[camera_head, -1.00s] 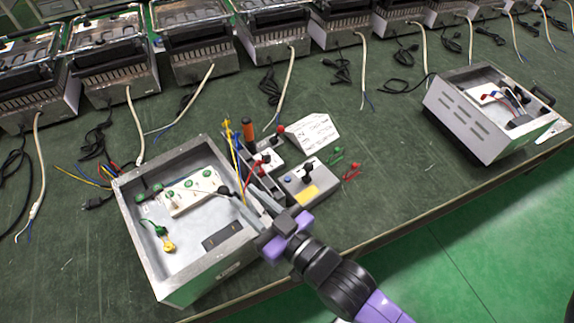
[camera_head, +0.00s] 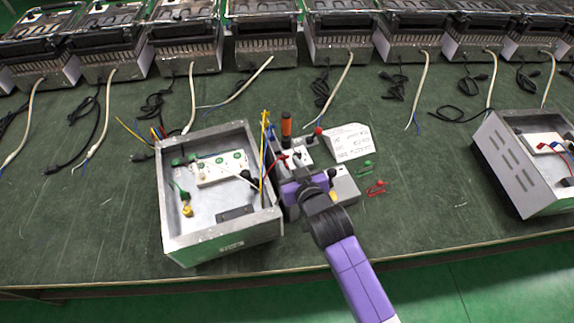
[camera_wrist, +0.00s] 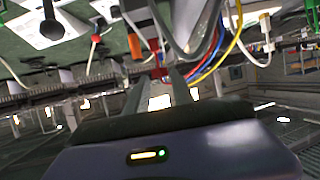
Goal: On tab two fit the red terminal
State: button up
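A small red terminal (camera_head: 281,157) shows at the rack of leads beside the open metal box (camera_head: 222,248). In the wrist view a red piece (camera_wrist: 158,72) lies between or just beyond my fingertips; contact is unclear. My gripper (camera_head: 290,170) points into the rack, right of the box, with its fingers apart. In the wrist view my gripper (camera_wrist: 160,80) shows a gap between the fingers. Inside the box is a white block (camera_head: 222,169) with several green-marked spots, apparently the tabs; which one is tab two is not readable. A green lead with a yellow end (camera_head: 187,209) hangs at its left.
An orange-handled tool (camera_head: 286,124) and blue and yellow leads (camera_head: 264,150) stand upright close to my gripper. A grey control box (camera_head: 345,187), a white card (camera_head: 348,141) and loose red clips (camera_head: 376,187) lie to the right. Another box (camera_head: 515,165) stands far right.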

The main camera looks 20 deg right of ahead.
aim_at(285, 158)
jog(key=shift+p+x, duration=0.35)
jog(key=shift+x, duration=2.05)
grip_shut()
